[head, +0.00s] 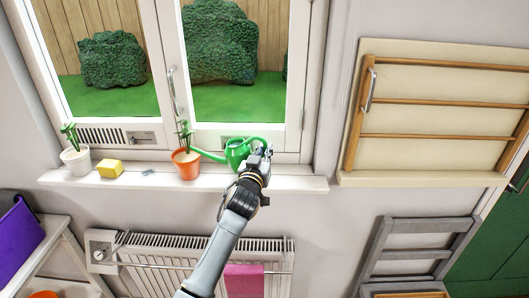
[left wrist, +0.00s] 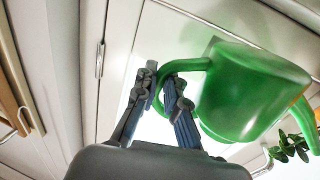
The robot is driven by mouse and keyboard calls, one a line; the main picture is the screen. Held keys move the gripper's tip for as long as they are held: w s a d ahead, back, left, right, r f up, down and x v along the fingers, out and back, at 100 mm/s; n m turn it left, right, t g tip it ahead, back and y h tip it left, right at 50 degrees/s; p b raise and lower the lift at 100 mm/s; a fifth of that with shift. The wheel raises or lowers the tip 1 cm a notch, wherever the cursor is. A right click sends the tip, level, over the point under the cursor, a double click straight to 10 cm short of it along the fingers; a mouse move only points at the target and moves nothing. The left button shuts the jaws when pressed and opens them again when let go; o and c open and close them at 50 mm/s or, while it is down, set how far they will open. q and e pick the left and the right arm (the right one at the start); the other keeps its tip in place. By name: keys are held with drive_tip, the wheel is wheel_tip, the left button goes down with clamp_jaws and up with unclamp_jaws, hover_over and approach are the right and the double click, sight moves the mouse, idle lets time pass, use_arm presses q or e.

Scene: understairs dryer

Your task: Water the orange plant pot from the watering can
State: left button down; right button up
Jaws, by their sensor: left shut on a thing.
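The green watering can (head: 236,153) is at the window sill, right of the orange plant pot (head: 185,166). Its spout points left, with the tip near the plant in the pot. My left gripper (head: 262,158) is at the can's right side, shut on its handle. In the left wrist view the can (left wrist: 245,95) fills the right, with its handle loop at the fingers (left wrist: 164,88). Some leaves of a plant (left wrist: 290,147) show at the lower right there. I cannot tell whether the can touches the sill, and no water is visible. My right gripper is not in view.
The white sill (head: 285,181) also holds a white pot with a plant (head: 76,160), a yellow block (head: 109,169) and a small grey item (head: 148,173). The window handle (head: 174,88) is above. A radiator (head: 190,262) with a pink towel (head: 244,282) is below.

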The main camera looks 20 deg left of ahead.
sight(263, 140)
use_arm(q)
drive_tip(key=shift+r, duration=0.45)
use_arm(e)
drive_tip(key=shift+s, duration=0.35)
use_arm(q)
drive_tip(key=shift+a+r+n+t+p, duration=0.15)
drive_tip(key=shift+r+n+p, duration=0.15)
drive_tip(key=shift+r+n, duration=0.65)
drive_tip(key=shift+a+r+n+t+p, duration=0.15)
drive_tip(key=shift+r+n+p, duration=0.25)
drive_tip(key=shift+r, duration=0.95)
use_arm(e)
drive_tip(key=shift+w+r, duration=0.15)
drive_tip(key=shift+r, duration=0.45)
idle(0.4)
